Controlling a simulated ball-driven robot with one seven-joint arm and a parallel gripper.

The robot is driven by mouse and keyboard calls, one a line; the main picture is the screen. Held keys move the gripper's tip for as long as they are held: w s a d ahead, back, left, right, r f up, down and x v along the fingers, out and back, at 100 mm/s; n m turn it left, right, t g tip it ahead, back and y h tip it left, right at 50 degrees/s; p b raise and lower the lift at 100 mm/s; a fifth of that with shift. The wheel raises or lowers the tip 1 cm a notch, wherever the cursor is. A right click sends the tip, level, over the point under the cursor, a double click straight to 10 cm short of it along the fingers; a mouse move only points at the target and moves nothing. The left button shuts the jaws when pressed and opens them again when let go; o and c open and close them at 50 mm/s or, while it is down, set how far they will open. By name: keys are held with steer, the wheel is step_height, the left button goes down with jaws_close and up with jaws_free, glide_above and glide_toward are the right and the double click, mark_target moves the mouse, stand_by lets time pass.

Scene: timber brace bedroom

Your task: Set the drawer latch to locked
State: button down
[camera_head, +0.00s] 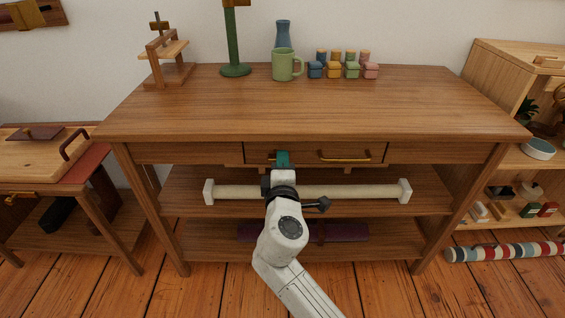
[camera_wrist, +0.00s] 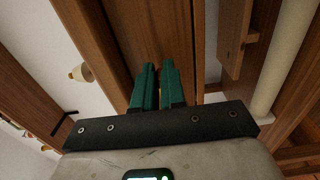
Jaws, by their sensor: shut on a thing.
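The wooden drawer (camera_head: 375,150) is closed, flush in the front of the desk. Its brass bar handle (camera_head: 345,157) is on the right half. A small brass-coloured piece (camera_head: 271,156) shows beside my teal fingertips on the drawer's left half; it looks like the latch, mostly hidden by the fingers. My gripper (camera_head: 283,157) is at the drawer front, shut on this piece. In the wrist view my gripper (camera_wrist: 157,70) shows its two teal fingers close together against brown wood; the latch itself cannot be made out there, nor its setting.
A cream roll with white ends (camera_head: 350,191) lies on the shelf below the drawer, behind my arm. The desk top (camera_head: 300,105) holds a green mug (camera_head: 282,66), small coloured jars and a green stand (camera_head: 234,45) at the back. Side furniture stands left and right.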

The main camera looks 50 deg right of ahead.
steer(key=c, duration=1.2)
jaws_free()
steer(key=shift+d, duration=0.15)
steer(key=p+v, duration=0.1)
steer(key=v, duration=1)
